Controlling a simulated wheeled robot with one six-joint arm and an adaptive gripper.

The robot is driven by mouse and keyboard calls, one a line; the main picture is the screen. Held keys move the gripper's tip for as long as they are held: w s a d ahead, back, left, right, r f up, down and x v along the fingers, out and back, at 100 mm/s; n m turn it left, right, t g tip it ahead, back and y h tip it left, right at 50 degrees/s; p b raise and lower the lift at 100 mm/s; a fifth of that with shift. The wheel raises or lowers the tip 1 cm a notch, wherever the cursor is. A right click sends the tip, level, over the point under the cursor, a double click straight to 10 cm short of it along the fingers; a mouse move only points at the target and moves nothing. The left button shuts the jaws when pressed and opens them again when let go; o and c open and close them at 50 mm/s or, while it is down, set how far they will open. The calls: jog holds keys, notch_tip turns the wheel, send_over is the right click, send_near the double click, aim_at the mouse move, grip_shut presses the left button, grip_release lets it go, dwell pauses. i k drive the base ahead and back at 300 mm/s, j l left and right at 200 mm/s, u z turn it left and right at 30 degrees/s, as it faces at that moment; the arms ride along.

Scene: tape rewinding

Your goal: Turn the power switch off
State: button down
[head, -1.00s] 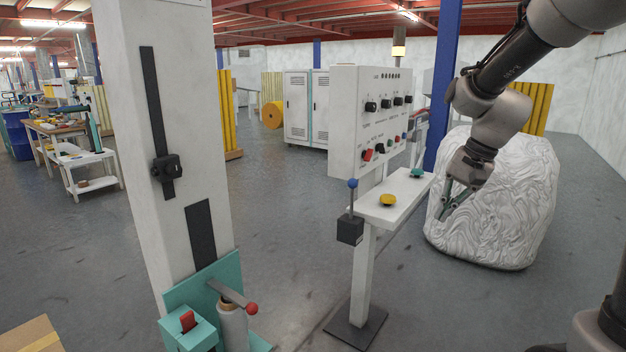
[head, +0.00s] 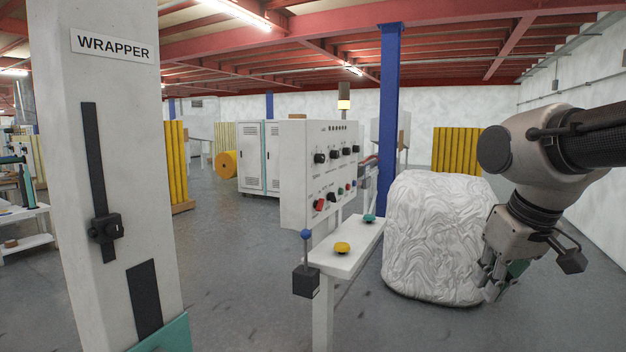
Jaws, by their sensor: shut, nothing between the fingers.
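The white control panel (head: 300,165) stands in the middle of the head view, with black knobs in its upper part. My gripper (head: 490,288) is at the right, shut and empty, pointing down in front of the wrapped white bale. It is well to the right of the panel and touches no switch.
The white column marked WRAPPER (head: 70,230) stands close at the left. A white shelf (head: 335,262) below the panel holds a yellow button (head: 342,248) and a teal button (head: 369,218). A blue-knobbed lever box (head: 306,282) hangs at its left end. The wrapped bale (head: 435,230) stands right of it.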

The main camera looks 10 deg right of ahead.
aim_at(318, 205)
jog(key=i, duration=0.95)
